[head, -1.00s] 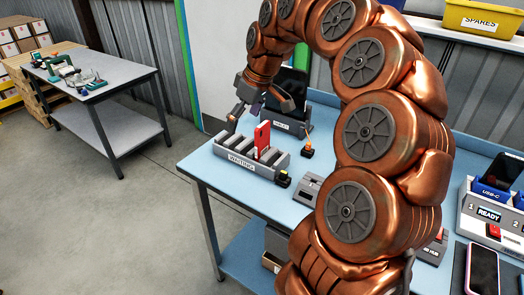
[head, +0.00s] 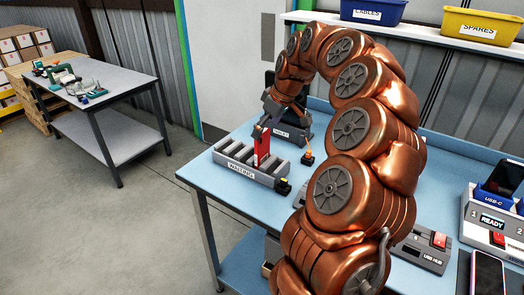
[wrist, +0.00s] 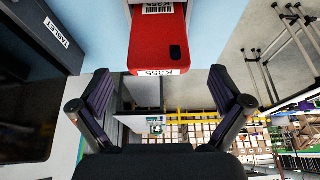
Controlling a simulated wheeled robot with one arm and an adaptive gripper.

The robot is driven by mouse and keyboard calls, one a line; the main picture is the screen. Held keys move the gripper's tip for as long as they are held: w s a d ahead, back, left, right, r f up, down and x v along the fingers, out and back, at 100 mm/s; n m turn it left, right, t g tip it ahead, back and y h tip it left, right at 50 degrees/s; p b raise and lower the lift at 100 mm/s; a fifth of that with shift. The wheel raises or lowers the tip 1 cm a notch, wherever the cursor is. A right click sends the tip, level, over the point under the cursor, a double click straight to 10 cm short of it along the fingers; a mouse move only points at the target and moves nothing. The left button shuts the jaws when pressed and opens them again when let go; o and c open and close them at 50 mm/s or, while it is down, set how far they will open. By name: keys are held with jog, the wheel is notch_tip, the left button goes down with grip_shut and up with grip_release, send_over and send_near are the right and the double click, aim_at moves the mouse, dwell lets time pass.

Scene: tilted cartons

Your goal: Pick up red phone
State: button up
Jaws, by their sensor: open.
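The red phone (head: 262,145) stands upright in a slot of the grey rack labelled WAITING (head: 226,158), on the blue bench. In the wrist view the red phone (wrist: 158,42) shows its camera patch and a white label, at the top centre just beyond the fingers. My gripper (wrist: 160,103) is open and empty, with a dark finger on each side and the phone apart from both.
A tablet in a stand (head: 290,133) is close behind the rack. A charging dock (head: 492,222) is at the right. The bench's front left area is clear.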

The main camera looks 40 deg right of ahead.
aim_at(264, 133)
jog(key=p+x, duration=0.1)
jog(key=x, duration=0.3)
jog(key=shift+f, duration=0.1)
jog(key=shift+c, duration=0.3)
jog(key=c, duration=1)
